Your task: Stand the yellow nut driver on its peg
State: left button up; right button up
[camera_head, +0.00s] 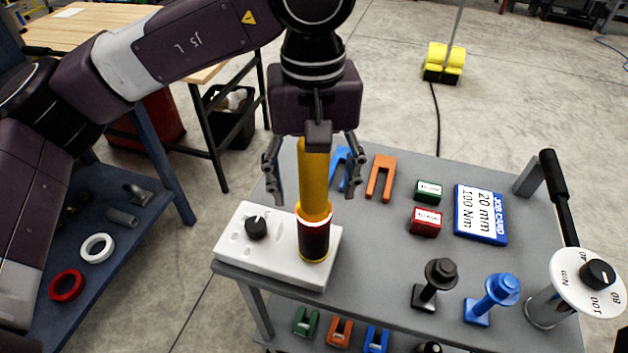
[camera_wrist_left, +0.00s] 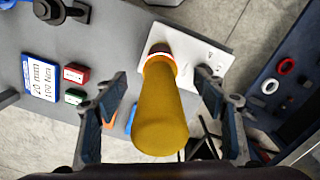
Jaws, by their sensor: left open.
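The yellow nut driver (camera_head: 313,180) stands upright over the right part of a white block (camera_head: 283,278) at the table's front left. Its lower end is a dark red-black section with a light band above it and a yellow rim at the foot. The peg itself is hidden. My left gripper (camera_head: 315,196) points down from above, open, with one finger on each side of the yellow handle and gaps showing. In the left wrist view the handle (camera_wrist_left: 161,110) rises between the spread fingers (camera_wrist_left: 162,82). My right gripper is not in view.
A black knob (camera_head: 256,228) is on the white block, left of the driver. Blue and orange forked pieces (camera_head: 381,177) lie behind. Green and red boxes, a blue job card (camera_head: 481,214), black and blue posts (camera_head: 492,297) and a dial stand (camera_head: 588,283) are to the right.

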pick_arm(q)
jog(key=shift+r, duration=0.1)
dwell(0.4)
jog(key=shift+r+p, duration=2.1)
jog(key=shift+r, duration=1.4)
